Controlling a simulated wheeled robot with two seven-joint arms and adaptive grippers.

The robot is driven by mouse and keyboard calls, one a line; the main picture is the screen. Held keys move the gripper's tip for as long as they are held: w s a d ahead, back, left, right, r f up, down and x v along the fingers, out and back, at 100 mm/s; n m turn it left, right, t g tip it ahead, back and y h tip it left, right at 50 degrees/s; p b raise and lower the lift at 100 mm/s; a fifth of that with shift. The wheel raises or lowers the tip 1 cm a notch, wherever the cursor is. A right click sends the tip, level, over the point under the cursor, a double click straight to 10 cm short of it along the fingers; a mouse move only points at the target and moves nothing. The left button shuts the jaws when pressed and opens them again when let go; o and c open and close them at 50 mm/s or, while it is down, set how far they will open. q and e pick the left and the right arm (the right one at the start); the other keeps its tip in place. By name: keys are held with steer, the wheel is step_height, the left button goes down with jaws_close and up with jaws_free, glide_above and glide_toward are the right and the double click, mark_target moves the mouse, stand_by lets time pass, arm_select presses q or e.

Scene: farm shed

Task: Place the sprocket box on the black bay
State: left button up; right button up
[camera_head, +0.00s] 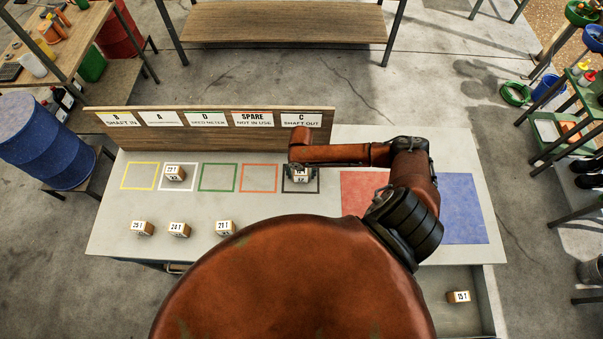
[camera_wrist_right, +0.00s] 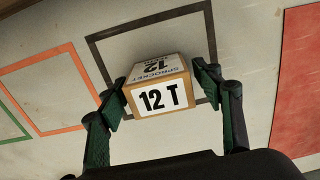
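The sprocket box (camera_wrist_right: 160,98), a small brown box with white "12 T" labels, is between the two green fingers of my right gripper (camera_wrist_right: 160,92), which look closed against its sides. In the head view the box (camera_head: 300,177) shows over the black bay (camera_head: 317,188), a black square outline below the "SHAFT OUT" sign. The black bay's outline also shows in the wrist view (camera_wrist_right: 150,20). Whether the box's underside touches the table is hidden. My left gripper is not in view.
Another box (camera_head: 175,173) sits in the white bay (camera_head: 190,188). Boxes 25 T (camera_head: 142,228), 24 T (camera_head: 180,229) and another (camera_head: 225,227) stand in front. Yellow, green and orange bays look empty. A sign board (camera_head: 210,140) stands behind. Red (camera_head: 360,190) and blue (camera_head: 463,210) mats lie right.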

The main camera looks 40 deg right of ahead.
step_height(320, 180, up, 12)
steer(key=shift+r+b, duration=0.15)
steer(key=shift+b, duration=0.4)
stand_by(0.4)
